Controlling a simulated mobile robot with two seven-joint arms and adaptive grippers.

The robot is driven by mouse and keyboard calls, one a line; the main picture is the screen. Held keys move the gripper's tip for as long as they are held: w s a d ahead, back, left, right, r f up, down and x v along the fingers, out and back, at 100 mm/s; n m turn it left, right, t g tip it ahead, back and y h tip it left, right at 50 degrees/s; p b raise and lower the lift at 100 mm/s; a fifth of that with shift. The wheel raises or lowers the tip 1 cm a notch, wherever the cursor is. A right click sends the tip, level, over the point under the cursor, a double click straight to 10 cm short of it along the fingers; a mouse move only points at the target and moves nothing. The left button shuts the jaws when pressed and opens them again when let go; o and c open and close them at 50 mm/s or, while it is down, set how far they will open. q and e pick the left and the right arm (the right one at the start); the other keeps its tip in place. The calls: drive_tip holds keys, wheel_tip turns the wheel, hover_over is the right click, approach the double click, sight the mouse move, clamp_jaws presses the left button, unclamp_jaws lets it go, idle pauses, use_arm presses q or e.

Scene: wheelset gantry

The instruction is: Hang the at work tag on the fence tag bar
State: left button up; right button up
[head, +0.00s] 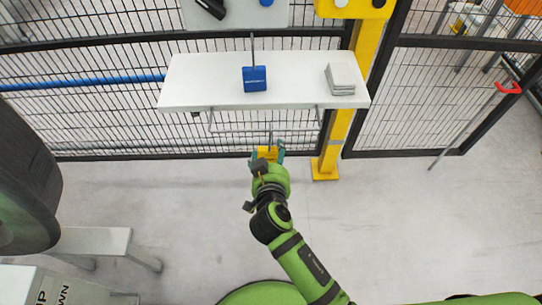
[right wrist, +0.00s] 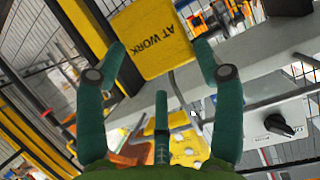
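The at work tag (right wrist: 152,42) is a yellow plate with black "AT WORK" lettering, upside down in the right wrist view. My right gripper (head: 267,152) has its teal fingers on opposite edges of the tag, which shows as a small yellow patch in the head view. A thin grey rod stands at the tag in both views. The fence tag bar (head: 265,130) is a thin metal rail below the front of the white shelf. The tag appears just below the bar in the head view; I cannot tell whether they touch. My left gripper is out of view.
The white shelf (head: 205,82) on the mesh fence carries a blue block (head: 255,79) with an upright rod and a grey stack (head: 341,78). A yellow post (head: 334,143) stands right of the bar. A dark round wheel (head: 25,165) is at left. Floor around my arm is clear.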

drive_tip(key=v, duration=1.2)
drive_tip(key=s+d+f+n+g+y+p, duration=0.1)
drive_tip(key=s+f+n+g+p, duration=0.2)
drive_tip(key=f, duration=0.9)
drive_tip(key=s+d+f+n+g+y+p, duration=0.1)
drive_tip(key=s+d+f+n+g+p, duration=0.3)
drive_tip(key=f, duration=0.8)
use_arm(q)
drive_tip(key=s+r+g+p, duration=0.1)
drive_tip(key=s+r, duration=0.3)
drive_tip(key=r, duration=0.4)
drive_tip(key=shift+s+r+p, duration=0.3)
drive_tip(key=shift+p, duration=0.3)
use_arm(e)
drive_tip(key=s+d+f+m+g, duration=0.1)
drive_tip(key=s+d+f, duration=0.3)
drive_tip(key=s, duration=0.3)
drive_tip(key=s+d+f+m+g+h, duration=0.1)
drive_tip(key=s+d+f+g, duration=0.1)
drive_tip(key=s+d+f, duration=0.3)
drive_tip(key=s+d+f+m+g, duration=0.1)
drive_tip(key=s+d+f+g, duration=0.1)
drive_tip(key=s+d+f, duration=0.2)
drive_tip(key=s+d, duration=0.3)
drive_tip(key=s, duration=0.3)
drive_tip(key=shift+d+f+m+h, duration=0.15)
drive_tip(key=shift+f+m+h, duration=0.15)
drive_tip(key=shift+f+m, duration=0.1)
